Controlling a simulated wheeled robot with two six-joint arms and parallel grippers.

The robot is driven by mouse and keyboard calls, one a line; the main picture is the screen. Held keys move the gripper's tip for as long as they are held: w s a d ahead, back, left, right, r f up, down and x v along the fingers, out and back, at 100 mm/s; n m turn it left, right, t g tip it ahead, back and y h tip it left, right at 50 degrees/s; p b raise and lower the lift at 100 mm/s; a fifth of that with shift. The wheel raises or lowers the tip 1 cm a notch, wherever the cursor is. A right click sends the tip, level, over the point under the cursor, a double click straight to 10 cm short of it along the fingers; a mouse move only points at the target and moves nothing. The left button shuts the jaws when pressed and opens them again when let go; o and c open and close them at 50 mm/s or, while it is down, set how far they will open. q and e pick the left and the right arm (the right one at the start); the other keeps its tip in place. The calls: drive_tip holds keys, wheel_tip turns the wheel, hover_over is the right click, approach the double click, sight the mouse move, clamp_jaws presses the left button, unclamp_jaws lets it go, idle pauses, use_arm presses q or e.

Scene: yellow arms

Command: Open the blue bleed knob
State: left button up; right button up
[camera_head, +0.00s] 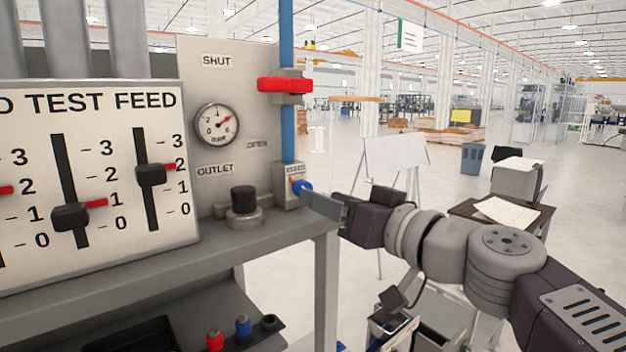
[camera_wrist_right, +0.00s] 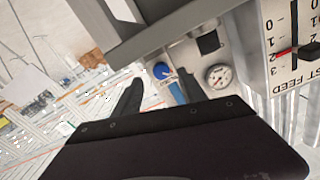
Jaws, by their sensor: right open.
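The blue bleed knob (camera_head: 302,187) sits on the front of a small light-grey block (camera_head: 291,176) at the foot of the blue pipe, right of the gauge panel. It also shows in the right wrist view (camera_wrist_right: 161,71), upside down. My right gripper (camera_head: 322,205) is open, just right of and slightly below the knob in the head view. Its fingers overlap in that view, so the gap between them is hidden. In the wrist view a dark finger (camera_wrist_right: 130,97) stands beside the knob, with nothing held. My left gripper is not in view.
A red handle (camera_head: 285,85) crosses the blue pipe (camera_head: 287,130) above the block. A gauge (camera_head: 217,123) and a black outlet knob (camera_head: 243,199) are to the left. The grey bench edge (camera_head: 290,235) and its leg (camera_head: 326,290) lie close below my right gripper.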

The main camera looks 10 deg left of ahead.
drive_tip(key=p+x, duration=0.1)
drive_tip(key=x, duration=0.3)
drive_tip(key=shift+w+r, duration=0.1)
drive_tip(key=shift+w, duration=0.15)
drive_tip(key=shift+a, duration=0.25)
drive_tip(key=shift+s+d+r, duration=0.1)
drive_tip(key=shift+s+d, duration=0.2)
drive_tip(key=shift+s, duration=0.25)
drive_tip(key=shift+w+a, duration=0.2)
drive_tip(key=shift+w, duration=0.2)
drive_tip(key=c, duration=0.7)
clamp_jaws()
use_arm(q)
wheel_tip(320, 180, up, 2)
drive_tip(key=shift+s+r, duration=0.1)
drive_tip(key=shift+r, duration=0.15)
